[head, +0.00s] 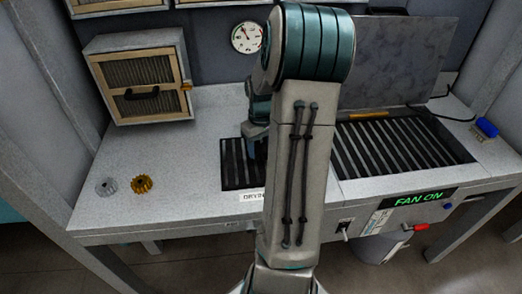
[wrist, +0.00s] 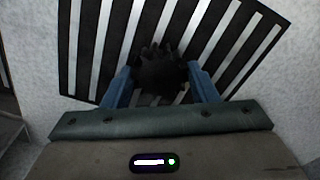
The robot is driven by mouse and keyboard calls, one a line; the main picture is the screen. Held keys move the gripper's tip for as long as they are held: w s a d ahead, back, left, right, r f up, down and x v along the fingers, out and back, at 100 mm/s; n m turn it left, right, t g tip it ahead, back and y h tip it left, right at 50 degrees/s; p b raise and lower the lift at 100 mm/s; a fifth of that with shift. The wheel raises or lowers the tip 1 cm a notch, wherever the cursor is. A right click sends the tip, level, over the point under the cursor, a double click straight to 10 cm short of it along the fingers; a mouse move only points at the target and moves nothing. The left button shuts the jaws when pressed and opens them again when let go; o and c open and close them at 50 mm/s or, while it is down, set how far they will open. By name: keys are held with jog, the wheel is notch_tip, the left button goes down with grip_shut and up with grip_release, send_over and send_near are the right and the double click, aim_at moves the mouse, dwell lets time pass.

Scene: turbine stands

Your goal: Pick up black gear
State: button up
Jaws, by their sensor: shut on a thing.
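The black gear (wrist: 160,72) shows in the wrist view, held between the two blue fingers of my gripper (wrist: 160,82). My gripper is shut on it, over the dark slatted drying rack (wrist: 92,50). I cannot tell whether the gear touches the slats. In the head view my arm hides the gear and most of my gripper; the rack shows to the left of the arm (head: 234,172).
A grey gear (head: 106,186) and a golden gear (head: 142,183) lie on the table's left part. A box with a wooden-framed front (head: 142,82) stands behind them. A larger slatted grate (head: 400,146) with a raised lid (head: 400,60) is at right. The left table is mostly clear.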

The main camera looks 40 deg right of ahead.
notch_tip(320, 180, up, 2)
jog(key=shift+r, duration=0.1)
jog(key=s+a+r+b, duration=0.1)
jog(key=s+a+r, duration=0.1)
jog(key=s+r, duration=0.5)
jog(key=s, duration=0.4)
jog(key=shift+s+a, duration=0.2)
jog(key=shift+a, duration=0.2)
jog(key=o, duration=0.7)
jog(key=c, duration=0.6)
